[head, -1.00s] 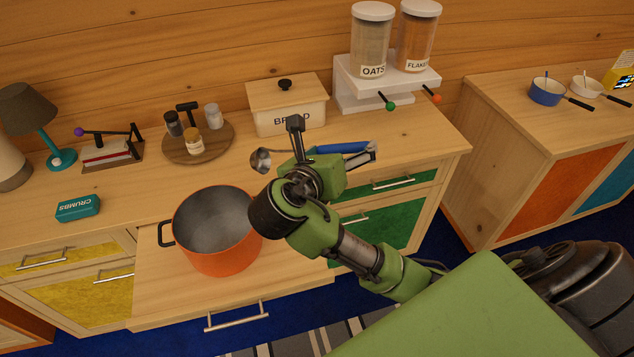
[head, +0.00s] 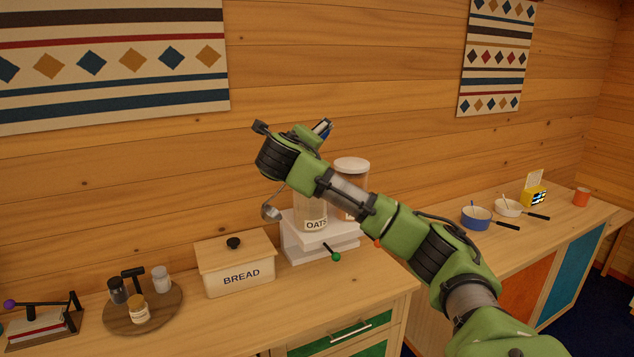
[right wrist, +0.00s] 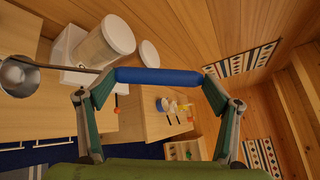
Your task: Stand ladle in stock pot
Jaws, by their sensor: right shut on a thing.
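My right gripper (head: 314,132) is raised in front of the log wall, above the counter. It is shut on the ladle, whose blue handle (right wrist: 158,76) lies across between the fingertips in the right wrist view. The ladle's metal bowl (head: 270,212) hangs below the gripper in the head view, just left of the oats jar. The bowl also shows at the left edge of the right wrist view (right wrist: 20,76). The arm hides most of the ladle's shaft in the head view. My left gripper is not in view.
The bread box (head: 236,265) stands on the counter. Right of it, a white dispenser stand (head: 305,243) bears the oats jar (head: 316,212) and another jar. A round board (head: 142,308) holds shakers.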

